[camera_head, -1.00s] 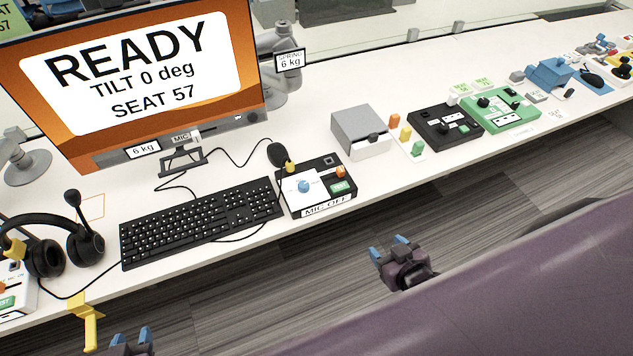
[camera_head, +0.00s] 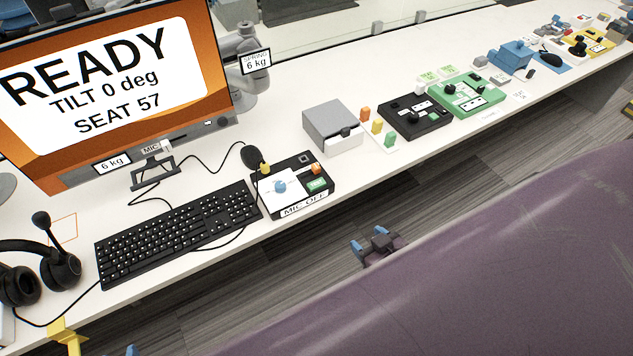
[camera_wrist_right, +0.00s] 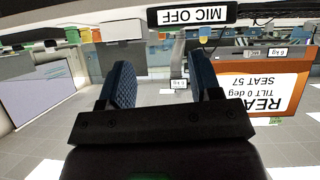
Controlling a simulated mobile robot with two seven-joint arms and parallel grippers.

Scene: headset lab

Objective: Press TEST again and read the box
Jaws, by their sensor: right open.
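The black box (camera_head: 283,208) lies near the table's front edge, with a white panel, a blue knob (camera_head: 280,187), an orange button (camera_head: 316,169) and a green TEST button (camera_head: 317,184). Its front label reads MIC OFF, also legible upside down in the right wrist view (camera_wrist_right: 190,16). The monitor (camera_head: 95,85) reads READY, TILT 0 deg, SEAT 57. My right gripper (camera_head: 368,241) is open and empty, off the table's front edge, to the lower right of the box and apart from it. Only a blue tip of my left gripper (camera_head: 131,350) shows at the bottom edge.
A keyboard (camera_head: 180,232) lies left of the box, a headset (camera_head: 58,268) further left, near a yellow hook (camera_head: 66,338). A grey box (camera_head: 331,124) stands behind it. Black (camera_head: 415,118) and green (camera_head: 467,96) panels lie further right. A purple surface (camera_head: 470,270) fills the lower right.

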